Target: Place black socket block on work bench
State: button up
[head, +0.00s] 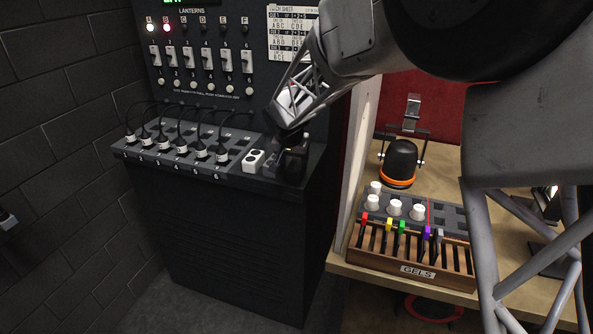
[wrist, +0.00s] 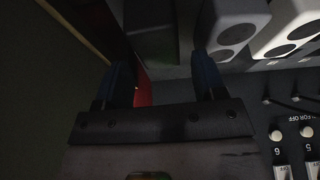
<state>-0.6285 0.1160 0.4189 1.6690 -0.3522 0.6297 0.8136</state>
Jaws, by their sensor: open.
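A black socket block (head: 294,166) stands at the right end of the dark console ledge, partly hidden under my gripper in the head view. In the wrist view a dark block (wrist: 152,32) lies ahead of the space between my two fingers. My gripper (head: 286,132) is open and hangs just over the ledge end; its blue-dark fingers (wrist: 162,82) are apart in the wrist view with nothing clearly between them. I cannot tell whether a finger touches the block. The wooden work bench (head: 345,268) is at the right, beyond an upright pale panel edge.
A white socket block (head: 253,160) sits left of the black one, with a grey block (head: 271,163) between. Several cabled plugs (head: 181,146) fill the ledge. The bench holds a gel rack (head: 410,262), white knobs (head: 395,207) and a black lamp (head: 400,160).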

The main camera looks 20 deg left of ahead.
aim_at(296, 164)
jog(key=shift+f, duration=0.1)
jog(key=shift+x, duration=2.5)
jog(key=shift+d, duration=0.2)
jog(key=shift+c, duration=0.2)
jog(key=c, duration=0.8)
jog(key=shift+r, duration=5)
